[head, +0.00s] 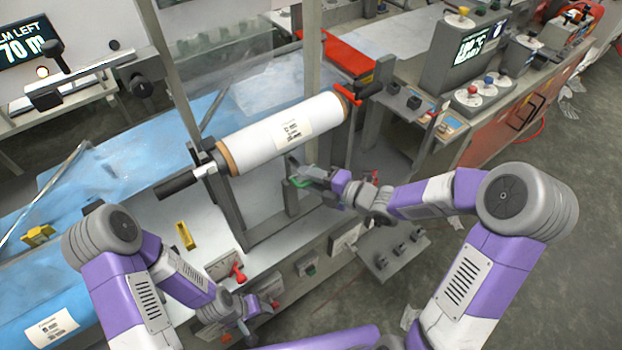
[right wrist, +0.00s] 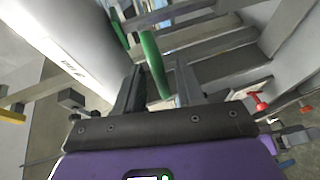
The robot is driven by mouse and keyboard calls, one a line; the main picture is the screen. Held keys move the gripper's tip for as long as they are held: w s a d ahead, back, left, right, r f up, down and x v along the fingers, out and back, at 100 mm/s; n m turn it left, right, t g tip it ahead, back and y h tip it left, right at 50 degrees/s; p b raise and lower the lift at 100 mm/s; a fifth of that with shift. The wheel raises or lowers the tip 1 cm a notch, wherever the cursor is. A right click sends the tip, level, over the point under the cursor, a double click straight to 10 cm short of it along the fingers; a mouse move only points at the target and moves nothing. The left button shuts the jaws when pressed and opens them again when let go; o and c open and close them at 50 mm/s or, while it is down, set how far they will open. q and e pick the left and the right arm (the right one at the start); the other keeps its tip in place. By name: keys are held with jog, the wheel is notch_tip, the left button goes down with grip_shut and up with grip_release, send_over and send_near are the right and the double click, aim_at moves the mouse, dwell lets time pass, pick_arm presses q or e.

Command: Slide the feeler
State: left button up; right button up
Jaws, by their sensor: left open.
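A green handle (right wrist: 154,65) stands between the two fingers of my right gripper (right wrist: 158,75) in the right wrist view. The fingers are apart, with small gaps beside the handle. In the head view the green piece (head: 299,182) shows at the tip of my right gripper (head: 306,174), below the white film roll (head: 285,132). I cannot tell for sure whether this green piece is the feeler. My left gripper (head: 246,328) is low in the head view, open and empty, in front of the machine's front panel.
A control console (head: 465,55) stands at the back right. Blue film (head: 120,150) covers the left side. Grey floor (head: 560,240) is open at right.

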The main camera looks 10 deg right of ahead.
jog(key=v, duration=0.7)
jog(key=shift+s+d+p, duration=0.2)
jog(key=shift+s+p, duration=0.05)
jog(key=shift+p, duration=0.2)
notch_tip(320, 180, down, 16)
jog(key=a+m+g+h, duration=0.2)
jog(key=m+h, duration=0.3)
jog(key=m, duration=1)
jog(key=s+a+f+m+g+h, duration=0.2)
jog(key=s+f+m+g, duration=0.6)
jog(key=s+f+m, duration=0.6)
jog(key=s+a+f, duration=0.1)
jog(key=s, duration=0.2)
jog(key=shift+a, duration=0.4)
